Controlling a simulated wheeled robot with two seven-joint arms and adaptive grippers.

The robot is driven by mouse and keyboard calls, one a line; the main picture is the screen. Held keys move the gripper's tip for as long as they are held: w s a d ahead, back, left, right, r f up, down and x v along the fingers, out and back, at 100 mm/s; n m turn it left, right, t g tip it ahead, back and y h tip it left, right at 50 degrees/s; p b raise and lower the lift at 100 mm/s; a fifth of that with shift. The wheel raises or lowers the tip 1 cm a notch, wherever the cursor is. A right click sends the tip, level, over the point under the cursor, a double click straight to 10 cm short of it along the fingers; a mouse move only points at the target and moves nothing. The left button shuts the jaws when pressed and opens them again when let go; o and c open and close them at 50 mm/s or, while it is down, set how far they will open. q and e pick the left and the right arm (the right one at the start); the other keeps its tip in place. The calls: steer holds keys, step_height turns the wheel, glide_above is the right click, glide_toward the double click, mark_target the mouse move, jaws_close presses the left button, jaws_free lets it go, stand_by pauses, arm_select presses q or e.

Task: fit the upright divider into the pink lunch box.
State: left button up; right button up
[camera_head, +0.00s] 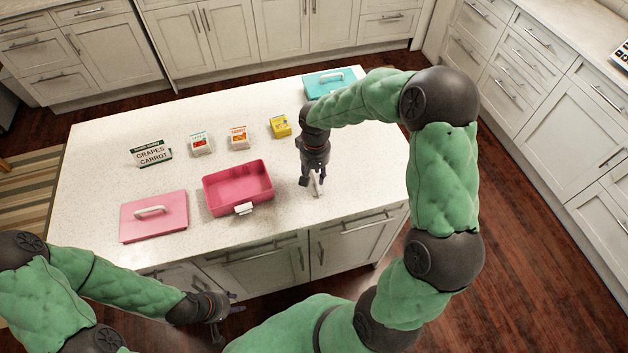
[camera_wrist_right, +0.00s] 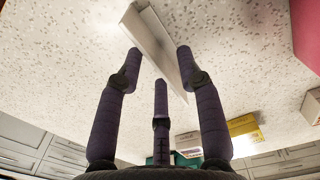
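The divider is a thin, pale plate (camera_head: 318,184) at the counter's front, right of the open pink lunch box (camera_head: 209,197). In the right wrist view the divider (camera_wrist_right: 155,42) runs slantwise between my fingers. My right gripper (camera_head: 313,180) points down over the divider, its fingers (camera_wrist_right: 160,55) spread on both sides of it; a gap shows, and I see no firm grip. The pink box (camera_wrist_right: 306,32) shows at that view's right edge. My left gripper (camera_head: 226,312) is open and empty in front of the counter, low down.
The pink lid (camera_head: 154,225) lies left of the box. Behind are a grapes and carrot sign (camera_head: 151,153), two small white-and-coloured packs (camera_head: 200,143) (camera_head: 239,138) and a yellow pack (camera_head: 281,126). A teal box (camera_head: 326,84) stands at the back right. Counter around the divider is clear.

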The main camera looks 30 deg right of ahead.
steer(key=shift+c, duration=0.3)
jaws_close()
steer(key=shift+r, duration=0.1)
steer(key=shift+r, duration=0.1)
